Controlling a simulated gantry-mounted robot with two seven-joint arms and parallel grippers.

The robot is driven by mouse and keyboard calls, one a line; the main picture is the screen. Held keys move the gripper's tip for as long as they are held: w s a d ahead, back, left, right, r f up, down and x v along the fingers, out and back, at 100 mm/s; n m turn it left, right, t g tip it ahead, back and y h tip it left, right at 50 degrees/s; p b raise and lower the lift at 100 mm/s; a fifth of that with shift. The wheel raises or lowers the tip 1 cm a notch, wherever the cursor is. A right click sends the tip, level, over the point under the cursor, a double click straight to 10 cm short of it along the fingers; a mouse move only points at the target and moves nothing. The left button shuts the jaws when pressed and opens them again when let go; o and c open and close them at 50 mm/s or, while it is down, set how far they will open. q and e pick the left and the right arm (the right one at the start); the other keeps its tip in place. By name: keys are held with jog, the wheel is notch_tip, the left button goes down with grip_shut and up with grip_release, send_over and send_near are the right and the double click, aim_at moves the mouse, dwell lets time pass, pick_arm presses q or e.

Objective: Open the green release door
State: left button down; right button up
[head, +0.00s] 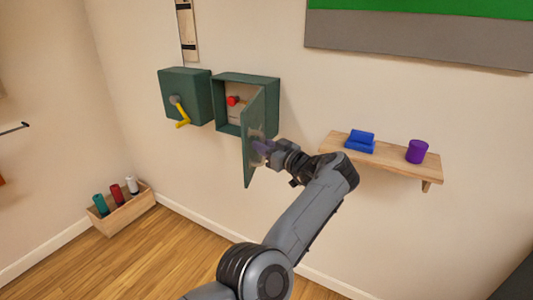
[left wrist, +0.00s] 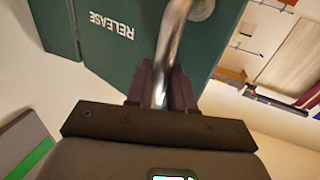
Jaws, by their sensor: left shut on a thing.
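The green release door (head: 254,130) hangs open, swung well out from its green wall box (head: 247,77). A red knob (head: 233,101) shows inside the box. My left gripper (head: 262,147) is at the door's outer face. In the left wrist view the door (left wrist: 105,50) carries the white word RELEASE. There my left gripper (left wrist: 161,85) is shut on the shiny metal door handle (left wrist: 173,40), its dark fingers on both sides of the bar. In the head view the handle is mostly hidden by the gripper. My right gripper is not in view.
A second green box (head: 188,93) with a yellow lever (head: 183,115) is mounted left of the open box. A wooden shelf (head: 400,164) at right holds a blue object (head: 360,141) and a purple cylinder (head: 417,151). A wooden crate (head: 128,213) with bottles stands on the floor.

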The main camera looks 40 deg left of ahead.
pick_arm(q)
jog(key=shift+a+f, duration=0.15)
jog(key=shift+f, duration=0.4)
jog(key=c, duration=1.3)
grip_release()
jog(key=shift+w, duration=0.1)
jog(key=shift+o, duration=1)
jog(key=shift+a+r, duration=0.1)
jog(key=shift+r, duration=0.1)
jog(key=shift+w+r, duration=0.1)
jog(key=shift+r, duration=0.1)
jog(key=shift+d, duration=0.2)
jog(key=s+d, duration=0.1)
jog(key=d, duration=0.9)
jog(key=shift+s+d+p, duration=0.2)
jog(key=shift+d+p, duration=0.05)
jog(key=shift+p, duration=0.1)
